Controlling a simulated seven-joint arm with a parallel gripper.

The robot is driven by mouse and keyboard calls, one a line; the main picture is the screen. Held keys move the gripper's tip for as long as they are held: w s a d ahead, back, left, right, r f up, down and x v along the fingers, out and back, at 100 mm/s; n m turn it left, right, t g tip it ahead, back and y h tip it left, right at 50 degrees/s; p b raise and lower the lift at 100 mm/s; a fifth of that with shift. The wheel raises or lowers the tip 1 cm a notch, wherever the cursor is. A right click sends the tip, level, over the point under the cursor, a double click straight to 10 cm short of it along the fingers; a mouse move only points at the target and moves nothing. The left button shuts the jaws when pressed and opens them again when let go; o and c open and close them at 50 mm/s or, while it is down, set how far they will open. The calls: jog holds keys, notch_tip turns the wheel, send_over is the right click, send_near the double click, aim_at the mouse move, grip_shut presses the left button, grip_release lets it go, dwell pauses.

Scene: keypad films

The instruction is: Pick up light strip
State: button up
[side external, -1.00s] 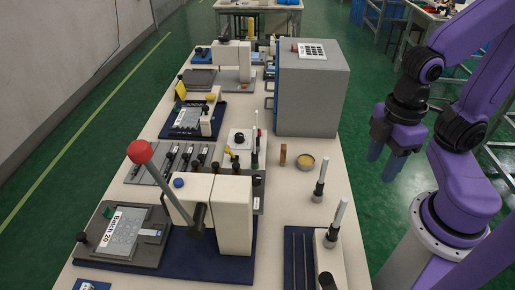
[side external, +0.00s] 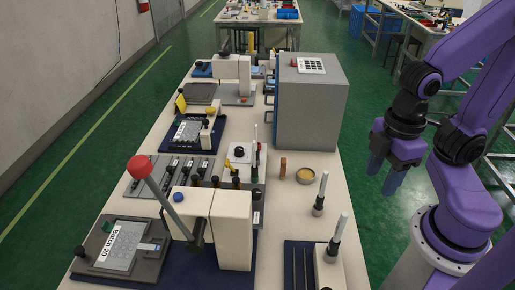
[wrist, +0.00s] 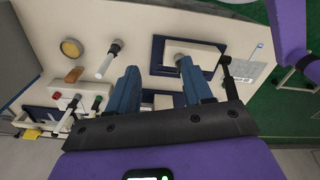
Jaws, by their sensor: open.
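My gripper (side external: 384,177) hangs to the right of the bench, off its edge and above the floor, with its two blue fingers apart and nothing between them. In the wrist view its fingers (wrist: 157,70) are spread wide. I cannot make out a light strip for certain. Thin dark lengthwise bars or slots (side external: 300,265) show on a dark blue tray (side external: 290,246) at the bench's near right. They are too small to identify, and the tray is cut off by the picture's lower edge.
A press with a red-balled lever (side external: 138,167) stands at the near left of the bench. A large grey box (side external: 315,105) stands at the back right. A round dish (side external: 305,176) and upright pen-like tools (side external: 320,195) stand near the right edge. Several fixtures fill the left side.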

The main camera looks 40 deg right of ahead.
dwell(0.4)
jog(key=w+a+r+m+g+h, duration=0.1)
jog(key=w+a+m, duration=0.35)
jog(key=w, duration=1.05)
jog(key=w+a+r+m+g+h, duration=0.15)
jog(key=w+a, duration=0.55)
jog(key=w, duration=0.9)
jog(key=w+d+f+m+g, duration=0.2)
jog(key=w+f, duration=0.1)
jog(key=w, duration=0.4)
send_over(254, 168)
jog(key=w, duration=0.3)
notch_tip(254, 168, down, 10)
jog(key=shift+w+a+x, duration=0.1)
jog(key=shift+a+x, duration=0.05)
jog(key=shift+x, duration=0.85)
jog(key=shift+w+a+x, duration=0.1)
jog(key=shift+a+x, duration=0.05)
jog(key=shift+x, duration=0.9)
jog(key=shift+w+a+x, duration=0.1)
jog(key=shift+a+x, duration=0.05)
jog(key=shift+x, duration=0.85)
jog(key=shift+f, duration=0.2)
